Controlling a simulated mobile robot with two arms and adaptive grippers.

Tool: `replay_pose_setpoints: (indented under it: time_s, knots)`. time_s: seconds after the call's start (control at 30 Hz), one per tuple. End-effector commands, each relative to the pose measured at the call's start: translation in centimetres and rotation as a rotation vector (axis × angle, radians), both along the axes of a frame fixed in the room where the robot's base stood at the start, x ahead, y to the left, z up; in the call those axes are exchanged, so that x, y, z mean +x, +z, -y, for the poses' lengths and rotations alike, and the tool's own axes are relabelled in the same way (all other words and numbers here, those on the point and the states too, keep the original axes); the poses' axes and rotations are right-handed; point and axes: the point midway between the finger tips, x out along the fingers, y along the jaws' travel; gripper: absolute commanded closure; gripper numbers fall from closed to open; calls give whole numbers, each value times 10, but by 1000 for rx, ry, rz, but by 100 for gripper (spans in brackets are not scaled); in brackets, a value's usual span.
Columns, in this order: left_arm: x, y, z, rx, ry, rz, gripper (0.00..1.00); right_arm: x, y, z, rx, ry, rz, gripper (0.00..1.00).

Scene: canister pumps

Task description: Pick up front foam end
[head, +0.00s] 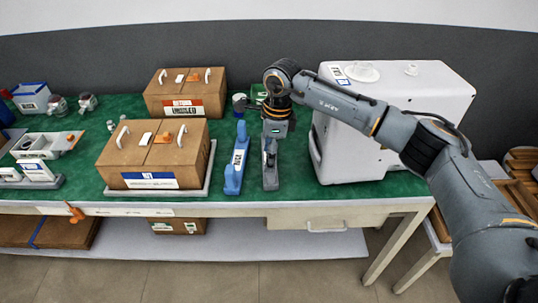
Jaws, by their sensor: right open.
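My right gripper (269,148) hangs down over the table, its arm coming in from the right. It is open. A narrow grey upright piece (270,180) stands directly below it near the table's front edge; it could be the front foam end, but no label on it can be read. The gripper's fingers overlap its upper part, and I cannot tell whether they touch it. A blue narrow piece (234,168) with a white label stands just to the left, apart from the gripper. My left gripper is not in view.
A cardboard box (150,165) with white handles sits on a grey tray at the left front; another box (187,103) is behind it. A large white machine (358,155) stands right of the gripper. The green table top (213,187) has little bare room between them.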

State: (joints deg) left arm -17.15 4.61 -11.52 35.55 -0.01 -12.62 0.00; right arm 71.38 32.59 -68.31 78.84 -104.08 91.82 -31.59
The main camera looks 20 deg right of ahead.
Motion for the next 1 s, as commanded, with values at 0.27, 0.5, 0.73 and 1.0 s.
replay_pose_setpoints:
  time_s: [0.27, 0.5, 0.73, 1.0]
  knots:
    - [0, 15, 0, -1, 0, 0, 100, 1, -39, 2, 0, -1, -4, 39]
    - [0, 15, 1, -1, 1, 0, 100, 2, -46, 1, 0, 0, -1, 39]
    - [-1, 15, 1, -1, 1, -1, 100, 2, -46, 2, 0, 0, -1, 72]
    - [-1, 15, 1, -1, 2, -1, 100, 2, -45, 2, 0, -1, -1, 96]
